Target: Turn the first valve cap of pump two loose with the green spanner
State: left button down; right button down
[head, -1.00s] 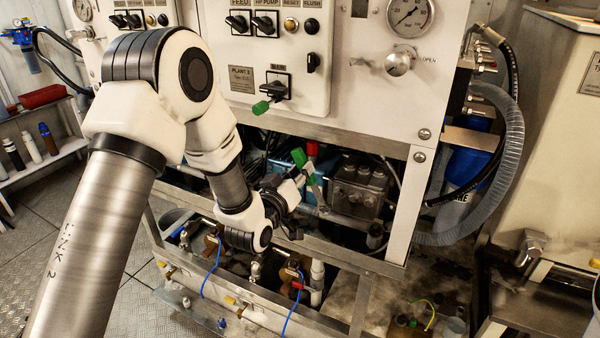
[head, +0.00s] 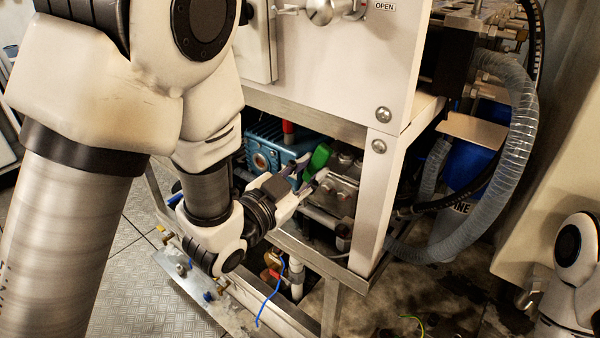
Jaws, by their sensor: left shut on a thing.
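My left gripper (head: 306,181) is inside the frame opening, shut on the green spanner. The green spanner (head: 318,160) shows its green handle pointing up and to the right out of the fingers. Its jaw end is hidden or too small to make out. The grey metal pump block (head: 345,190), with round caps on its top (head: 346,158), is just right of the spanner and partly behind it. I cannot tell whether the spanner touches a cap. My right gripper is out of view; only part of my right arm shows at the lower right.
A blue pump body (head: 268,150) with a red cap (head: 288,127) sits left of the spanner. The white frame post (head: 377,200) stands close on the right. A steel rail (head: 300,245) runs below. A clear ribbed hose (head: 510,180) curves at the right.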

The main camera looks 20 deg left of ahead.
pick_arm(q)
jog(key=shift+s+a+r+m, duration=0.25)
jog(key=shift+a+r+m, duration=0.05)
jog(key=shift+a, duration=0.05)
jog(key=shift+p+x, duration=0.35)
jog(key=shift+x, duration=0.5)
jog(key=shift+p+x, duration=0.3)
jog(key=shift+x, duration=0.8)
jog(key=shift+d+f, duration=0.1)
jog(key=shift+d, duration=0.05)
jog(key=shift+w, duration=0.2)
jog(key=shift+w+d, duration=0.1)
jog(key=shift+w, duration=0.2)
